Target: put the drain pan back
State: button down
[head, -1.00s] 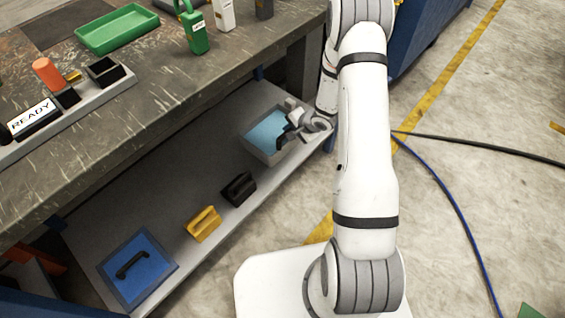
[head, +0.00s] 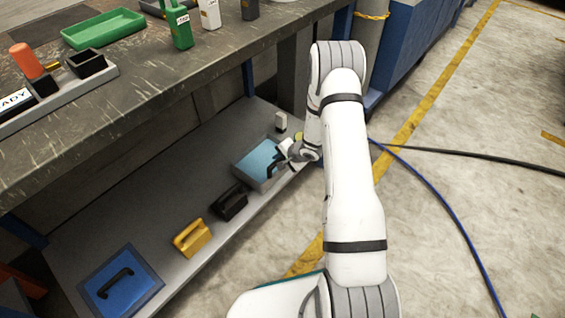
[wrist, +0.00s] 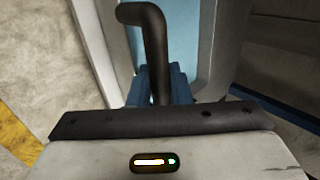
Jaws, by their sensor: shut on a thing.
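The drain pan (head: 254,163) is a shallow grey box with a light blue inside, at the far right part of the low shelf under the bench. In the head view it appears to sit on or just above the shelf; contact underneath is hidden. My gripper (head: 282,158) is at its right side. In the wrist view a dark bent handle (wrist: 152,32) runs down between the blue finger pads (wrist: 157,84), with the light blue pan surface (wrist: 205,40) behind it. My gripper is shut on that handle.
On the low shelf (head: 150,190) stand a black handled block (head: 231,202), a yellow one (head: 191,238) and a blue square panel with a black handle (head: 121,286). A small white item (head: 280,122) stands behind the pan. The bench top (head: 150,70) overhangs the shelf.

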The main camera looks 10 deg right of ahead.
jog(key=shift+r, duration=0.1)
jog(key=c, duration=1.3)
grip_release()
jog(key=shift+c, duration=0.2)
